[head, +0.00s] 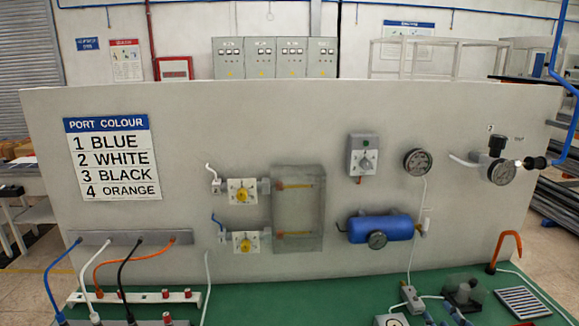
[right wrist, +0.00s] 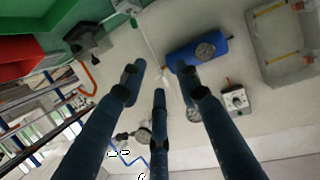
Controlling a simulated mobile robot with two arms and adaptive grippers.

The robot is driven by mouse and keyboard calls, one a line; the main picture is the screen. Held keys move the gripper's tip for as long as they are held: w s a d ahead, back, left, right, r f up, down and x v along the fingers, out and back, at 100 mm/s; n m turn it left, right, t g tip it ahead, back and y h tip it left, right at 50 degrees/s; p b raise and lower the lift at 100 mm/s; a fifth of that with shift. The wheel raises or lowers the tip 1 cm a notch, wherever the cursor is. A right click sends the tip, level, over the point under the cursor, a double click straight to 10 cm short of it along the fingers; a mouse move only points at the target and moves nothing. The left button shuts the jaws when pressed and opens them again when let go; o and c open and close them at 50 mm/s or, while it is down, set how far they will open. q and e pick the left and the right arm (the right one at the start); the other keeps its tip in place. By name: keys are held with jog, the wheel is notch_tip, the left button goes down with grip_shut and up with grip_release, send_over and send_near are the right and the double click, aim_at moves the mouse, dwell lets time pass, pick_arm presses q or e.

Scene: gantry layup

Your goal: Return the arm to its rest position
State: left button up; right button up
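My right gripper (right wrist: 160,80) shows in the right wrist view, with its dark blue fingers spread apart. It is open, and nothing is between its fingertips. Beyond the fingers are the grey panel (right wrist: 240,130) and the blue tank (right wrist: 196,52), which look upside down in this view. I cannot make out either gripper in the head view. My left gripper is not in view. The panel (head: 100,225) stands upright in the head view, with the blue tank (head: 380,228) at its right of centre.
The green bench (head: 260,300) lies below the panel. A pressure gauge (head: 416,162), a regulator (head: 497,170) with a blue hose (head: 571,115) and black coupling (head: 535,162), and an orange hook-shaped piece (head: 508,240) are on the right. Coloured cables (head: 120,262) stand at the left.

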jog(key=s+a+f+n+g+y, duration=0.1)
jog(key=s+a+f+g, duration=0.25)
jog(key=s+f, duration=0.3)
jog(key=s+a+f+n+g, duration=0.1)
jog(key=s+a+f+g, duration=0.1)
jog(key=s+a+f, duration=0.4)
jog(key=s+a+f+g, duration=0.1)
jog(key=s+f+g, duration=0.25)
jog(key=s, duration=0.45)
jog(key=s+a+f+g, duration=0.2)
jog(key=s+f, duration=0.2)
jog(key=s, duration=0.3)
notch_tip(320, 180, down, 27)
jog(key=s+n+g+b, duration=0.1)
jog(key=s+g, duration=0.1)
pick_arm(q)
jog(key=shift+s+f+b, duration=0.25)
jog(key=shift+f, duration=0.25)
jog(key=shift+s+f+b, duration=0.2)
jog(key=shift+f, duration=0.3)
pick_arm(e)
jog(key=s+d+f+g, duration=0.1)
jog(key=s+d+f, duration=0.2)
jog(key=s+f, duration=1.4)
jog(key=shift+d+f, duration=0.2)
jog(key=shift+f, duration=0.2)
jog(key=shift+s, duration=0.1)
